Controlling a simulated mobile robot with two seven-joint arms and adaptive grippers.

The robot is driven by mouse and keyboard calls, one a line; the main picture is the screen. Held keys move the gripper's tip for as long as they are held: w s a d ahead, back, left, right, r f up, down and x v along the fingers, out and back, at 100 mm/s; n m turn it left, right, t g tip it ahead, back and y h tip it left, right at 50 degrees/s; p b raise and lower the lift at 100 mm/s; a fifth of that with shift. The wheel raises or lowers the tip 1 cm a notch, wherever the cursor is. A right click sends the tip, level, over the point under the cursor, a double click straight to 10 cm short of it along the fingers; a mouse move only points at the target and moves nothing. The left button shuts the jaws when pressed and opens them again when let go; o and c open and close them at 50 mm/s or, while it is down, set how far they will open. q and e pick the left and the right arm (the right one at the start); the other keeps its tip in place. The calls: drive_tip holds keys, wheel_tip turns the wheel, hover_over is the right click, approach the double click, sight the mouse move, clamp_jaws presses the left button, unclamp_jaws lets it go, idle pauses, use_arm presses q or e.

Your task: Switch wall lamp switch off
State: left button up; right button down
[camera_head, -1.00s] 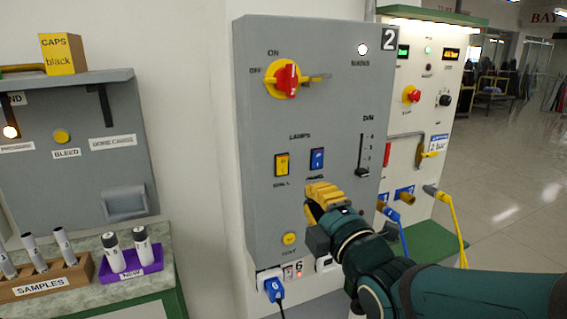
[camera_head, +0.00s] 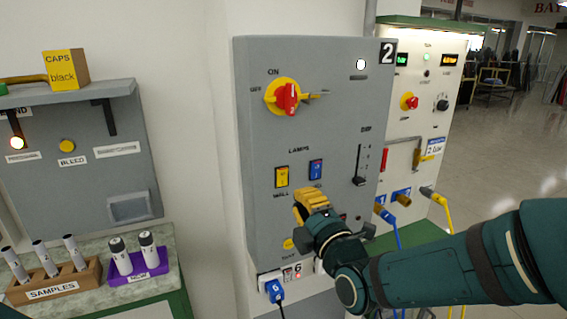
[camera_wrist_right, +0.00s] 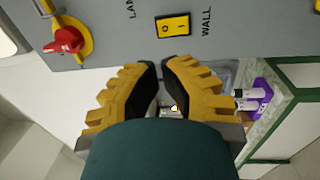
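The wall lamp switch (camera_head: 281,177) is a yellow rocker in a dark frame on the grey panel, above the label WALL. It also shows in the right wrist view (camera_wrist_right: 173,26), at the top middle. My right gripper (camera_head: 306,195) is in front of the panel, below and to the right of the wall switch and below the blue switch. In the right wrist view its yellow fingers (camera_wrist_right: 163,66) are apart at the middle with their tips close together, with nothing seen between the tips. They point toward the panel, apart from the wall switch. My left gripper is not in view.
A blue lamp switch (camera_head: 316,169) sits to the right of the wall switch. A red rotary knob (camera_head: 288,98) is above and a slider (camera_head: 359,180) to the right. A yellow button (camera_head: 289,244) is below. A shelf with a sample rack (camera_head: 55,284) stands at the left.

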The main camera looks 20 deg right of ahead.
sight(280, 171)
drive_tip(key=w, duration=0.2)
drive_tip(key=w+p, duration=0.1)
drive_tip(key=w, duration=0.2)
drive_tip(key=w+r, duration=0.1)
drive_tip(key=w, duration=0.2)
drive_tip(key=shift+a+p, duration=0.3)
drive_tip(key=shift+p, duration=0.1)
drive_tip(key=shift+w+a+r, duration=0.1)
drive_tip(key=shift+w, duration=0.85)
